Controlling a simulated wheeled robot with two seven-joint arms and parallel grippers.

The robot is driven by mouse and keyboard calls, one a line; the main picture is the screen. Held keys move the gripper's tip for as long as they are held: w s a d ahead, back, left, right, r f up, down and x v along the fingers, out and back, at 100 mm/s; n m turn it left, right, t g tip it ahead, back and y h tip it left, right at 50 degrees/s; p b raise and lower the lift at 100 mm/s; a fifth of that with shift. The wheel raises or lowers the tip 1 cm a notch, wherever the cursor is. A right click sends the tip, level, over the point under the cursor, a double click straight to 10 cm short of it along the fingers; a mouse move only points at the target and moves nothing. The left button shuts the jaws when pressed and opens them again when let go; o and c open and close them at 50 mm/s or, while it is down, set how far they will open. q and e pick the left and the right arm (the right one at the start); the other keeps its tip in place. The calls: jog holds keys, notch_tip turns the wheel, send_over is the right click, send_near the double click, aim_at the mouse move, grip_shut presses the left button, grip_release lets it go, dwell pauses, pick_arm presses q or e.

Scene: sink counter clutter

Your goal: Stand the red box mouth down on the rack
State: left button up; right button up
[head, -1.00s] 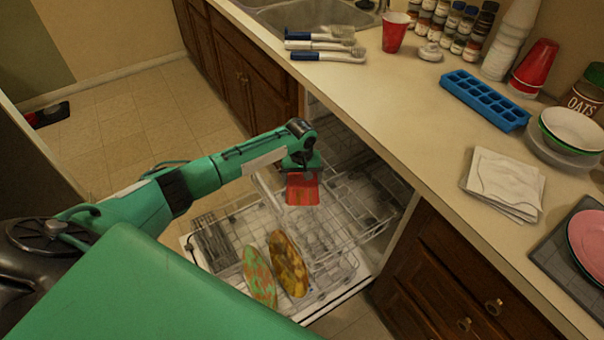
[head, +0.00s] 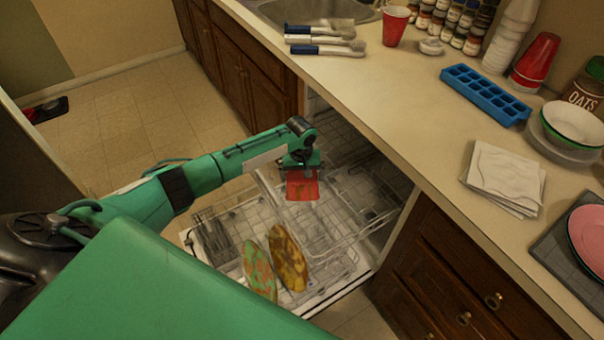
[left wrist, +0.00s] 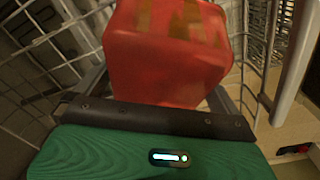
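The red box (head: 302,187) hangs below my left gripper (head: 302,172), over the pulled-out wire dishwasher rack (head: 335,235). In the left wrist view the red box (left wrist: 165,65) sits between the fingers of my left gripper (left wrist: 155,90), which is shut on it. The box has brownish marks on its upper part in that view. I cannot tell which way its mouth faces, or whether it touches the rack wires. My right gripper is not in view.
Two patterned plates (head: 288,258) stand in the rack's front part. A cutlery basket (head: 212,238) is at its left. The counter (head: 400,100) edge runs along the right, with a red cup (head: 395,25), a blue ice tray (head: 486,94) and napkins (head: 503,178) on it.

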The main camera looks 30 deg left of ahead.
pick_arm(q)
jog(key=shift+w+r, duration=0.1)
jog(key=shift+r, duration=0.05)
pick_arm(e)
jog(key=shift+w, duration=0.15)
pick_arm(q)
jog(key=shift+r, duration=0.35)
notch_tip(320, 180, up, 13)
jog(key=shift+s, duration=0.3)
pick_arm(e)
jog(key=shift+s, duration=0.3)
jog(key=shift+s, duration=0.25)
pick_arm(q)
jog(key=shift+f, duration=0.1)
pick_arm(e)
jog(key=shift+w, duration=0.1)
